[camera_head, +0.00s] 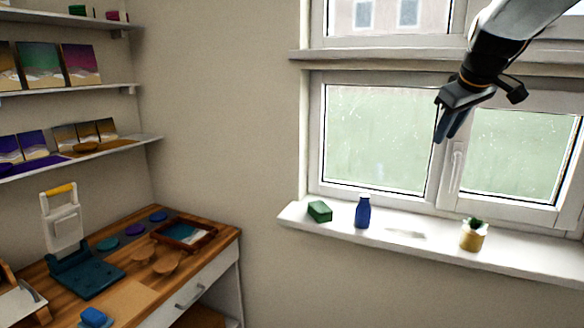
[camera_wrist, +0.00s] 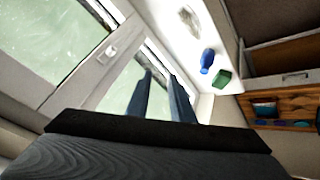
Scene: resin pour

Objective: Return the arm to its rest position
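My gripper (camera_head: 447,132) hangs at the upper right in the head view, in front of the window and well above the sill. My arm reaches in from the top right corner. In the wrist view the two dark fingers of my gripper (camera_wrist: 160,78) stand apart with nothing between them. The gripper is open, empty and touching nothing that I can see.
The white sill (camera_head: 405,234) holds a green block (camera_head: 320,211), a blue bottle (camera_head: 363,212) and a potted plant (camera_head: 473,236). The window (camera_head: 376,139) is behind my gripper. A wooden workbench (camera_head: 127,266) and wall shelves (camera_head: 75,157) stand left.

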